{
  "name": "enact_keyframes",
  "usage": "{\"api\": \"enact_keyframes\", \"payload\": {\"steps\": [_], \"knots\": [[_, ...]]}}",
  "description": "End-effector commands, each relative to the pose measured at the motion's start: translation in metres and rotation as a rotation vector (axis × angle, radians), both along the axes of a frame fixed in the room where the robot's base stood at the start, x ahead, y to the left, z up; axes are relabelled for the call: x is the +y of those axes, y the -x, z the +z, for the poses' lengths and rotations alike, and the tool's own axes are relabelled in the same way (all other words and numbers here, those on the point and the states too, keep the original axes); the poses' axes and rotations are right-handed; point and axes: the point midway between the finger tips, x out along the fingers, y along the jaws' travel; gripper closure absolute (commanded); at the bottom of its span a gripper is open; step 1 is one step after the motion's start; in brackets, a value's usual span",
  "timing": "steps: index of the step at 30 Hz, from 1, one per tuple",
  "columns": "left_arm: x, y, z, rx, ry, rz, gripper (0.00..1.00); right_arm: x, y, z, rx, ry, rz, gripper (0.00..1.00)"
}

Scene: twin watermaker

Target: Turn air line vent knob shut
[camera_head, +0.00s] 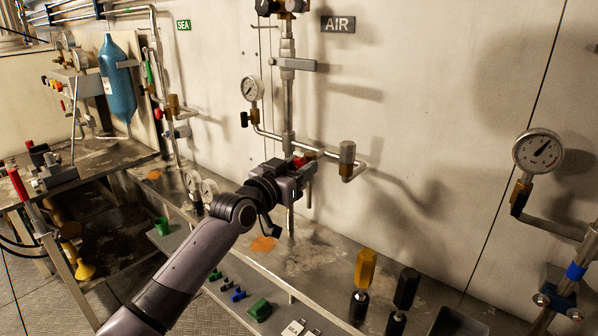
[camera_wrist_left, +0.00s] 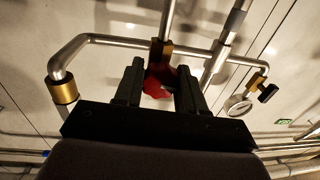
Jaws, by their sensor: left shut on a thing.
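The red knob (camera_wrist_left: 157,88) sits between the two fingers of my left gripper (camera_wrist_left: 160,84) in the left wrist view. It is on a brass valve body (camera_wrist_left: 162,50) on the air line. In the head view the left gripper (camera_head: 308,166) reaches the air line from the lower left, and a bit of the red knob (camera_head: 299,161) shows beside it. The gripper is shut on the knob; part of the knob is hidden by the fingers. The AIR sign (camera_head: 338,25) is on the wall above. My right gripper is not in view.
A pressure gauge (camera_head: 252,89) and a capped side pipe (camera_head: 347,153) flank the air line. A larger gauge (camera_head: 538,153) stands at the right.

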Motion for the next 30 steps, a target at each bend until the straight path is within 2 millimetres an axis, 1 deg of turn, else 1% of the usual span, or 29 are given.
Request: {"api": "enact_keyframes", "payload": {"steps": [1, 8, 9, 11, 23, 26, 30], "knots": [[0.000, 0.000, -0.002, -0.012, -0.016, 0.000, 0.91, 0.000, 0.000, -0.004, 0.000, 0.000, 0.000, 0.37], [0.000, 0.000, -0.001, -0.012, -0.018, 0.000, 0.91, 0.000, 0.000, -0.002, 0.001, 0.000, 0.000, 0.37], [0.000, 0.000, -0.001, -0.012, -0.018, 0.000, 0.54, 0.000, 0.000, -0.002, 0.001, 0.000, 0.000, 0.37], [0.000, 0.000, -0.001, -0.012, -0.018, 0.000, 0.35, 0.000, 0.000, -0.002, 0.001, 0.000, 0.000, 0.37], [0.002, 0.002, -0.001, -0.011, -0.016, 0.000, 0.35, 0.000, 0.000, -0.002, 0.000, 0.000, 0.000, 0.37], [0.005, 0.007, -0.001, -0.011, -0.015, 0.000, 0.35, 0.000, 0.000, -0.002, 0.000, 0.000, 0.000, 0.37], [0.012, 0.020, -0.001, -0.012, -0.016, 0.000, 0.35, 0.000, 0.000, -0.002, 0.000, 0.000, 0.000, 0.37]]}}
